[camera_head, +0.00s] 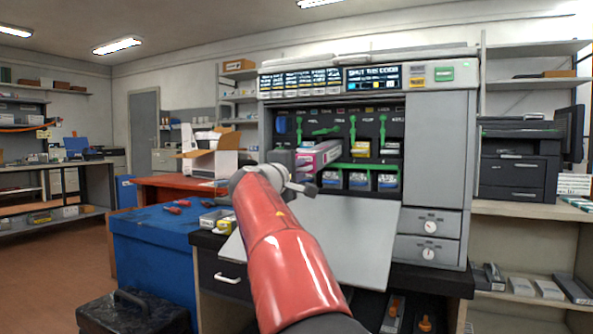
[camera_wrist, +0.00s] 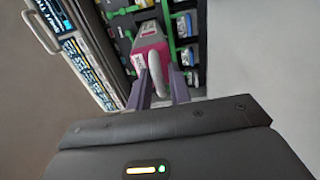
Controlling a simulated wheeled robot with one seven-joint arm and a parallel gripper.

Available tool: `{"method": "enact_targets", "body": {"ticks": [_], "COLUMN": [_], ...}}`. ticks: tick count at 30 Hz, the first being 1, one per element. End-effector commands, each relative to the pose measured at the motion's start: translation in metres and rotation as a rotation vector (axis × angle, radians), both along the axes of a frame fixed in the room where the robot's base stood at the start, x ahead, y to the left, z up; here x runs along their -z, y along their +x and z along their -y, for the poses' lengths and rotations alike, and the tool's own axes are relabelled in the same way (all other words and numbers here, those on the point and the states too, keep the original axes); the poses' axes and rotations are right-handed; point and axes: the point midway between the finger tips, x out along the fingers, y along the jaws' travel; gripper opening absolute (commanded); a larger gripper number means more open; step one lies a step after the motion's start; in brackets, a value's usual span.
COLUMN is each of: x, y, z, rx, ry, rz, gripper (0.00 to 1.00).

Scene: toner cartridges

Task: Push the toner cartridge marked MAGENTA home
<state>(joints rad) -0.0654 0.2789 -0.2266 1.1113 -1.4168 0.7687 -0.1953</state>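The magenta cartridge (camera_head: 322,153) sticks out of the left part of the open printer bay, its rear end in the slot. In the wrist view its pink and grey body (camera_wrist: 152,46) shows beyond the fingers, with a pale handle (camera_wrist: 156,74) on its near end. My gripper (camera_head: 302,178) is in front of that end. In the wrist view its two fingers (camera_wrist: 158,86) lie either side of the handle; whether they press on it I cannot tell. Any lettering on the cartridge is too small to read.
The printer (camera_head: 437,150) has its front door (camera_head: 335,235) folded down below the bay. A blue cabinet (camera_head: 160,255) with tools stands to the left, a dark machine (camera_head: 518,165) to the right.

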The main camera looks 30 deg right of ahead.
Motion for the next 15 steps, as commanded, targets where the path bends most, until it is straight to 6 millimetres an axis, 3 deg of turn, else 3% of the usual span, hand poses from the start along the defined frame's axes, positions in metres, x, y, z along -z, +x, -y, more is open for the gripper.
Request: {"method": "enact_targets", "body": {"ticks": [1,5,15], "x": [0.0000,0.0000,-0.0021], "y": [-0.0001,-0.0002,-0.0012], "z": [-0.0001,-0.0002,-0.0002], "rx": [0.000,0.000,0.000], "ry": [0.000,0.000,-0.002], "rz": [0.000,0.000,0.003], "gripper": [0.17,0.00,0.00]}}
